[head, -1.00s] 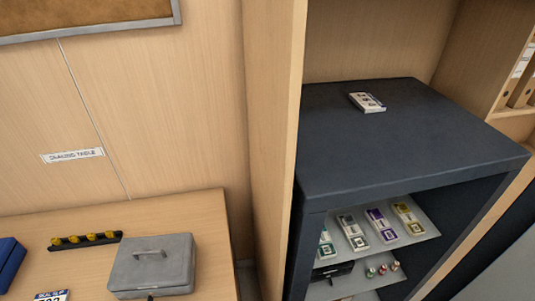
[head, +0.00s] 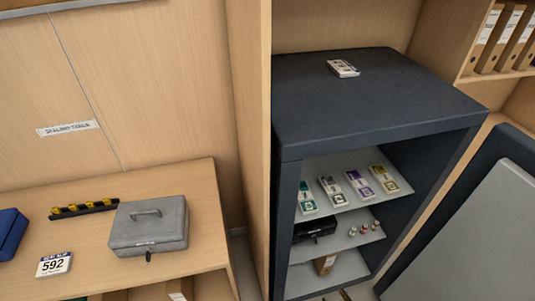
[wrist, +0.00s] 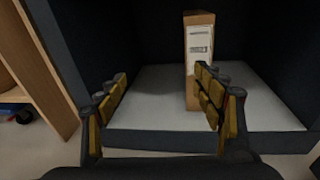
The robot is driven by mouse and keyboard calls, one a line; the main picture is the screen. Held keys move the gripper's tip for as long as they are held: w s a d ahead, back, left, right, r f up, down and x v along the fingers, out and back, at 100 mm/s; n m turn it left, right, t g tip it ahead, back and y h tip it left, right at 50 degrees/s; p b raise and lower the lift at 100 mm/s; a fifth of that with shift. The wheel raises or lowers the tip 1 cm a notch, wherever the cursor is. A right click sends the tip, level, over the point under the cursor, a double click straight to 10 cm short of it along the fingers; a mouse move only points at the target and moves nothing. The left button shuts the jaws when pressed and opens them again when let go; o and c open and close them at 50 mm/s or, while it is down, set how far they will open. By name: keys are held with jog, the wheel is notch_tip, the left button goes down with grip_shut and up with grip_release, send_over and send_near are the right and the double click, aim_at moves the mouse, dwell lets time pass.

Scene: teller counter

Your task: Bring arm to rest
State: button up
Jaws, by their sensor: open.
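My gripper (wrist: 163,88) shows in the wrist view with its two yellow-padded fingers spread apart and nothing between them. It faces the bottom of the dark cabinet (wrist: 200,142). A brown box file with a white label (wrist: 198,45) stands upright on the light cabinet floor (wrist: 145,80), beyond the right finger, which overlaps its lower part. Whether the finger touches it cannot be told. In the head view the same dark cabinet (head: 365,105) stands open, with a brown item (head: 326,264) on its lowest shelf. My gripper is not clearly seen there.
The cabinet shelves hold several banknote bundles (head: 331,191), a black box (head: 314,229) and small rolls (head: 364,229). The open grey door (head: 470,235) stands at the right. A wooden table (head: 200,185) at the left bears a grey cash box (head: 149,226) and a 592 card (head: 54,264).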

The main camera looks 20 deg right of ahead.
jog(key=s+a+r+n+g+y, duration=0.1)
jog(key=a+r+n+g+y, duration=0.15)
jog(key=a+y, duration=0.35)
notch_tip(320, 180, up, 44)
jog(key=w+d+n+g+b, duration=0.2)
jog(key=w+n+g, duration=0.1)
jog(key=n+g, duration=1.55)
jog(key=s+a+r+n+t+h+b, duration=0.1)
jog(key=a+r+n+t+h, duration=0.2)
jog(key=a+r+n, duration=0.4)
jog(key=s+a+r+n+t+h+b, duration=0.1)
jog(key=a+r+n+t+h, duration=0.2)
jog(key=a+r, duration=1.3)
notch_tip(320, 180, up, 7)
jog(key=n+t, duration=0.3)
jog(key=n, duration=0.2)
jog(key=shift+a+r+h+b, duration=0.15)
jog(key=shift+a+h+b, duration=0.15)
jog(key=shift+b, duration=0.1)
jog(key=shift+c, duration=1.1)
